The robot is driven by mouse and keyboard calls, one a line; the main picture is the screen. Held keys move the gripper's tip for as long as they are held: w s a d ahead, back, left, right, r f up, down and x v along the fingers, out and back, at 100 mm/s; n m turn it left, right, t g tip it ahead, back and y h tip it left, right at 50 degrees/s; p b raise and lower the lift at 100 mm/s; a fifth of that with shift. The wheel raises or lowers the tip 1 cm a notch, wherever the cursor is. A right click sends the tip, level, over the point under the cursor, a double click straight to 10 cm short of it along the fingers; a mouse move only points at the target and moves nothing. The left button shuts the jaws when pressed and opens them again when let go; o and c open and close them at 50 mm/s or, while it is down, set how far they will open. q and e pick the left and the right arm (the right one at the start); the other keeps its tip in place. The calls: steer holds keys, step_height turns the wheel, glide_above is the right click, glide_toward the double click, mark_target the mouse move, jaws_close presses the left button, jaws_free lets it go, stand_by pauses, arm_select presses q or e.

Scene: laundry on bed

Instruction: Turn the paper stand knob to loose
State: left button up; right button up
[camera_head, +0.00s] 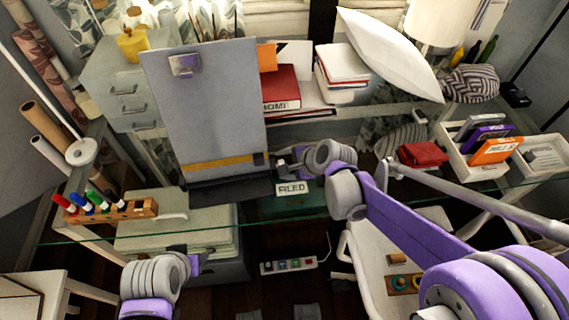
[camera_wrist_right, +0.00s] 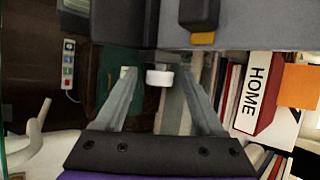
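The paper stand is a tilted grey board (camera_head: 205,110) with a purple clip at its top and a yellow strip along its lower ledge, standing on the glass desk. My right gripper (camera_head: 283,163) is at the lower right side of the stand. In the right wrist view a small round white knob (camera_wrist_right: 160,77) lies between the tips of the right gripper (camera_wrist_right: 158,82). Its two fingers are spread, with gaps on both sides of the knob. The knob is hard to make out in the head view. My left gripper (camera_head: 190,260) is low at the front left, away from the stand; its fingers are too small to judge.
A wooden marker holder (camera_head: 110,210) stands left of the stand. Books, including a red HOME binder (camera_head: 281,88), are behind. A red pouch (camera_head: 423,154) and a white tray (camera_head: 470,160) lie to the right. A power strip (camera_head: 288,265) is below the glass.

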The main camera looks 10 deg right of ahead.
steer(key=shift+r, duration=0.1)
arm_select(q)
steer(key=shift+w+r+p, duration=0.1)
steer(key=shift+r+p, duration=0.6)
steer(key=shift+r, duration=0.1)
arm_select(e)
steer(key=v, duration=1)
steer(key=shift+s+d, duration=0.15)
steer(key=shift+s, duration=0.1)
steer(key=shift+r, duration=0.15)
